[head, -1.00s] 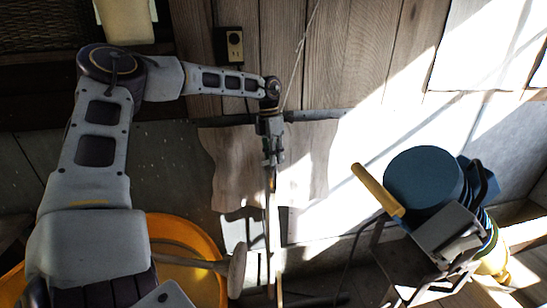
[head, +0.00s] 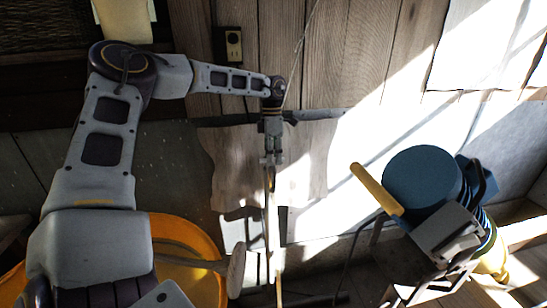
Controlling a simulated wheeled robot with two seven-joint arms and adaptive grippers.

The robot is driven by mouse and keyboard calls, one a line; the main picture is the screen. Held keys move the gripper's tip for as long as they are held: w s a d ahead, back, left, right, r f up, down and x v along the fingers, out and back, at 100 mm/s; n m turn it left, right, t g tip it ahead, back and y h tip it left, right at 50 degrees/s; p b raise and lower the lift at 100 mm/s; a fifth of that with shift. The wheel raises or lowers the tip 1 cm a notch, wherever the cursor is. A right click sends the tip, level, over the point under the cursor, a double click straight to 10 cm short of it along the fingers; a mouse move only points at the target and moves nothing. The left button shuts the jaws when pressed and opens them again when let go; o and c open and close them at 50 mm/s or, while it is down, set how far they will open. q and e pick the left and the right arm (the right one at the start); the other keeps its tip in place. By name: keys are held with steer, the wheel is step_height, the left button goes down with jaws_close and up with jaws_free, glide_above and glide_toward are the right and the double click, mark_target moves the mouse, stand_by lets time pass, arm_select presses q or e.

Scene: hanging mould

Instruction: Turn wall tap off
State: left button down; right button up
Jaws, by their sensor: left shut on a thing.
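My left gripper (head: 272,158) points down in front of the wall, near the middle of the head view. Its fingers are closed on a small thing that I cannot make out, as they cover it. A long, thin pale strip (head: 273,230) runs down from just below the fingertips; I cannot tell whether it touches them. I cannot clearly pick out a wall tap; it may be hidden behind the gripper. My right gripper is not in view.
A yellow-orange tub (head: 190,232) with a wooden mallet-like tool (head: 236,270) is at lower left. A blue round pad (head: 422,180) and a yellow-handled machine (head: 377,189) stand at right. A socket box (head: 233,45) and a cord (head: 301,50) are on the plank wall.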

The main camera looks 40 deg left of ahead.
arm_select(q)
steer(key=c, duration=1.5)
jaws_free()
steer(key=shift+o, duration=0.2)
step_height(320, 180, up, 12)
steer(key=w+a, duration=0.1)
steer(key=shift+w+a, duration=0.25)
steer(key=shift+a, duration=0.15)
steer(key=shift+f, duration=0.15)
